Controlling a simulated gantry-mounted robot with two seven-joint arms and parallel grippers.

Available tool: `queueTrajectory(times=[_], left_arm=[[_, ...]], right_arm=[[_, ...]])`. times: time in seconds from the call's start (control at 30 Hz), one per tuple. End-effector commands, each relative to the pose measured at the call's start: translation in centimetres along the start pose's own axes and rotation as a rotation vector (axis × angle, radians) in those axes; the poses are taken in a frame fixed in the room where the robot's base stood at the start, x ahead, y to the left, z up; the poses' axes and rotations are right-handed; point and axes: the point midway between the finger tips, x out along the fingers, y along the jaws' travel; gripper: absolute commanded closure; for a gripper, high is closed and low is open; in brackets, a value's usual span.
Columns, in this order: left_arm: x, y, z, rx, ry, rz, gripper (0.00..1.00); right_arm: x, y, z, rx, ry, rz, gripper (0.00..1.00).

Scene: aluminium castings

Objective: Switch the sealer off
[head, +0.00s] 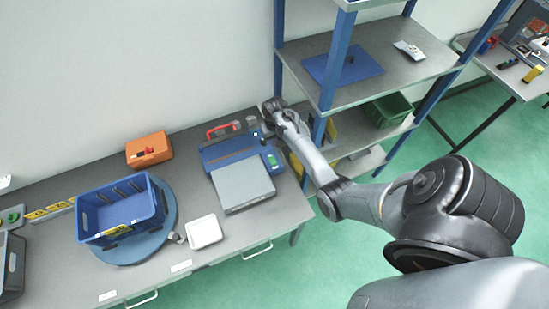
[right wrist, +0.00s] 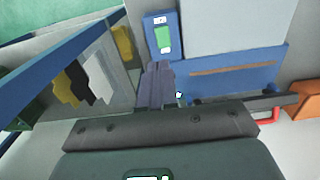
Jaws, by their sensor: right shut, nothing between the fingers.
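The sealer is a blue bench machine (head: 215,153) near the right end of the table, with a grey plate at its front. It also shows in the right wrist view (right wrist: 235,72), with a brown strip across its top. A panel with a green face (head: 271,160) sits at its right end and shows in the right wrist view (right wrist: 163,38). A small pale light or button (head: 256,133) is at its back right. My right gripper (right wrist: 158,82) is shut and empty, its fingers over the panel end, close to the pale spot. Contact cannot be told. My left gripper is not in view.
A blue crate (head: 90,237) stands on a round blue turntable. An orange box (head: 148,150) and a white tray (head: 204,231) lie on the table. A blue-posted shelf rack (head: 337,62) stands close right of the sealer, beside my right arm.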

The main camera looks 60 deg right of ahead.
Motion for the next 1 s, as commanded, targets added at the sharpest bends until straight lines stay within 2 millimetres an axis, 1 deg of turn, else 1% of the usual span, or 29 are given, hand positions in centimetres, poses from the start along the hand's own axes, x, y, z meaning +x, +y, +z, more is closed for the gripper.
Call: queueTrajectory(times=[0.17, 0.27, 0.37, 0.5, 0.53, 0.63, 0.8, 1.0], left_arm=[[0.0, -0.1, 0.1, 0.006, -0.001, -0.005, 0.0], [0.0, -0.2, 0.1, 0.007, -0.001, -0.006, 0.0], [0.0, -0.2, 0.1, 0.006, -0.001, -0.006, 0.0], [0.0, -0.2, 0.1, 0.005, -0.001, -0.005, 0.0], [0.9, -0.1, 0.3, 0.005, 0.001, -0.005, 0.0], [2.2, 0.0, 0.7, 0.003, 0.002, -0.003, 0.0], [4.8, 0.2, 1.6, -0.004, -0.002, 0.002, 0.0], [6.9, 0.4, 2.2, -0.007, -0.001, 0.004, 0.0]], right_arm=[[0.5, 0.0, 0.0, 0.0, -0.002, 0.001, 1.0], [1.4, 0.0, 0.0, -0.001, -0.002, 0.001, 1.0], [2.8, 0.0, 0.1, 0.0, -0.003, 0.001, 1.0], [5.4, 0.0, 0.1, 0.0, -0.005, 0.001, 1.0], [6.6, 0.0, 0.1, 0.0, -0.004, 0.001, 1.0], [8.8, 0.1, 0.0, 0.0, -0.001, 0.001, 1.0], [11.0, 0.0, 0.0, 0.0, 0.0, 0.001, 1.0], [12.8, 0.0, 0.1, 0.0, 0.0, 0.0, 1.0]])
